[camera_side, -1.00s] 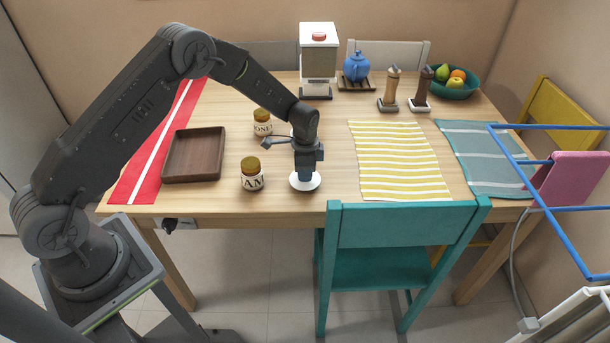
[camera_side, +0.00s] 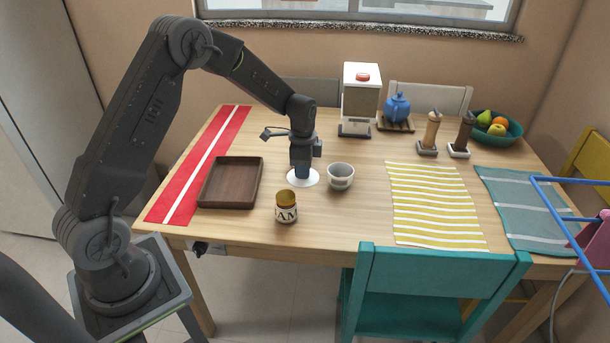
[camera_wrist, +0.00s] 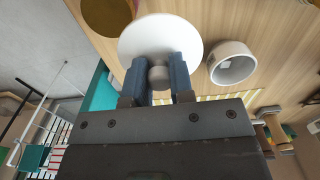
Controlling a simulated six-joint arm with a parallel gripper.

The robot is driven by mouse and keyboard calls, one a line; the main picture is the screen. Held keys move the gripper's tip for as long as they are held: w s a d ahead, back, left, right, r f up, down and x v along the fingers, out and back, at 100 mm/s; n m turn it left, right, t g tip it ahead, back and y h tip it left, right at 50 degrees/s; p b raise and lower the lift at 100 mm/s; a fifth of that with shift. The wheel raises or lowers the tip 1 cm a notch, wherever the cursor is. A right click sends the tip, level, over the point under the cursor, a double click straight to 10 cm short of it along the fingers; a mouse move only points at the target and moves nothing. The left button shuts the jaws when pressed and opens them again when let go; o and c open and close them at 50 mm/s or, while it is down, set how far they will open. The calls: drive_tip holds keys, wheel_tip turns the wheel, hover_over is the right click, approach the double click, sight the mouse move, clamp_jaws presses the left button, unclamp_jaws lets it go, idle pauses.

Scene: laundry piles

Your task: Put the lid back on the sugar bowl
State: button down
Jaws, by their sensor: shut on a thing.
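The lid (camera_side: 295,182) is a white disc with a grey knob. In the wrist view the lid (camera_wrist: 160,32) sits between my fingertips, with the knob pinched. My gripper (camera_side: 302,172) points down and is shut on it; in the wrist view my gripper (camera_wrist: 158,78) shows both blue-grey fingers. The sugar bowl (camera_side: 341,178) is a small white-grey bowl, uncovered and upright on the table, just right of the lid. The bowl also shows open in the wrist view (camera_wrist: 232,65). The lid's height above the table is hard to tell.
A jar with an amber lid (camera_side: 286,207) stands in front of my gripper. A brown tray (camera_side: 231,185) lies left. A dispenser (camera_side: 359,100), a blue teapot (camera_side: 397,107) and two mills stand behind to the right. A yellow striped mat (camera_side: 436,205) lies right.

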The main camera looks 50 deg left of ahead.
drive_tip(key=w+a+r, duration=0.1)
drive_tip(key=w, duration=1.4)
drive_tip(key=shift+w+r+m, duration=0.2)
drive_tip(key=shift+m, duration=0.2)
drive_tip(key=shift+f, duration=0.1)
drive_tip(key=shift+f, duration=3)
drive_tip(key=shift+f, duration=0.15)
drive_tip(key=c, duration=0.9)
unclamp_jaws()
drive_tip(key=shift+o, duration=0.3)
